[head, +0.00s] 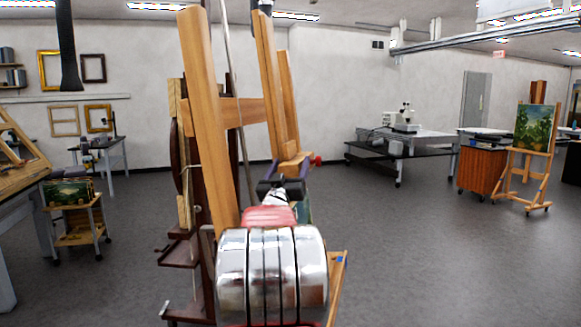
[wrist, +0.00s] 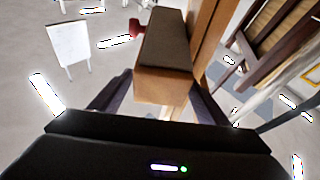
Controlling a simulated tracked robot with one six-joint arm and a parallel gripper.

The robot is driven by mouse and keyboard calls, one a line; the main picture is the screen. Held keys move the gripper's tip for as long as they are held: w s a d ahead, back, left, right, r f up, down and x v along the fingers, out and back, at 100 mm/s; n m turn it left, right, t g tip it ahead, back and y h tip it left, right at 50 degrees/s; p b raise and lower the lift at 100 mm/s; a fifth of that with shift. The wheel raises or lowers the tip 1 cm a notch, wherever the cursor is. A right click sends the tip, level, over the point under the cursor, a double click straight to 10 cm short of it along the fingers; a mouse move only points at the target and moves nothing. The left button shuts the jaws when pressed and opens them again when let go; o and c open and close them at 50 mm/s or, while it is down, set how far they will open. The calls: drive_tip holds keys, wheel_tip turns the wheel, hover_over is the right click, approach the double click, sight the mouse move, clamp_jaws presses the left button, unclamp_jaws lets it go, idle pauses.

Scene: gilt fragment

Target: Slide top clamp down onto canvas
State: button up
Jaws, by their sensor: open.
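The top clamp (head: 292,163) is a light wooden block on the mast of the large wooden easel (head: 209,115), with a red knob (head: 317,160) on its right. In the wrist view the clamp (wrist: 166,62) shows a dark pad on one face and bare wood at its near end. My gripper (head: 281,178) is at the clamp; its dark purple fingers (wrist: 162,85) stand apart on either side of the block. I cannot tell if they touch it. A canvas is mostly hidden behind my arm; only a small greenish strip (head: 306,211) shows.
A metal rod (head: 232,90) and dark wooden frame parts stand close to the mast. A small cart (head: 80,228) is at the left; a bench with a microscope (head: 400,145) and another easel with a painting (head: 534,128) are far right. Floor to the right is clear.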

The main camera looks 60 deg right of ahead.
drive_tip(key=shift+c, duration=0.5)
drive_tip(key=c, duration=1.4)
drive_tip(key=f, duration=0.4)
drive_tip(key=s+f, duration=0.1)
drive_tip(key=f, duration=0.2)
drive_tip(key=shift+d, duration=0.1)
drive_tip(key=o, duration=1.5)
drive_tip(key=v, duration=1.3)
drive_tip(key=shift+a+f, duration=0.2)
drive_tip(key=shift+a, duration=0.15)
drive_tip(key=shift+s, duration=0.1)
